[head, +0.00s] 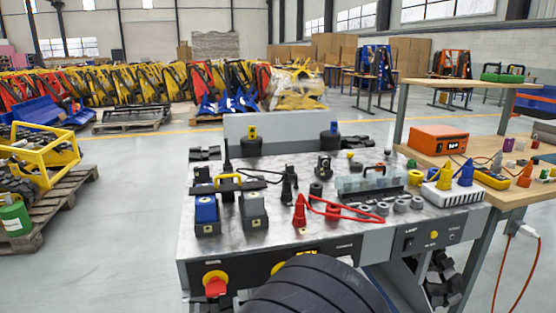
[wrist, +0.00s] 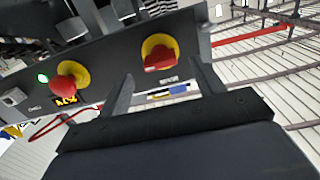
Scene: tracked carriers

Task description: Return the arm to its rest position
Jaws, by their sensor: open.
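My gripper (wrist: 160,66) is open in the wrist view, its two dark fingers spread apart with nothing between them that they touch. Beyond the fingers is the dark front panel (wrist: 112,62) of the carrier. A red knob on a yellow disc (wrist: 160,52) shows in the gap between the fingertips; I cannot tell how far off it is. A second red knob (wrist: 62,90) is left of the fingers. In the head view the gripper cannot be made out. The carrier's grey metal top (head: 262,234) is in the middle, with a red knob (head: 215,286) on its front.
A wooden bench (head: 515,192) with an orange box (head: 438,140) stands at right. A pallet (head: 60,200) is at left, with free floor between.

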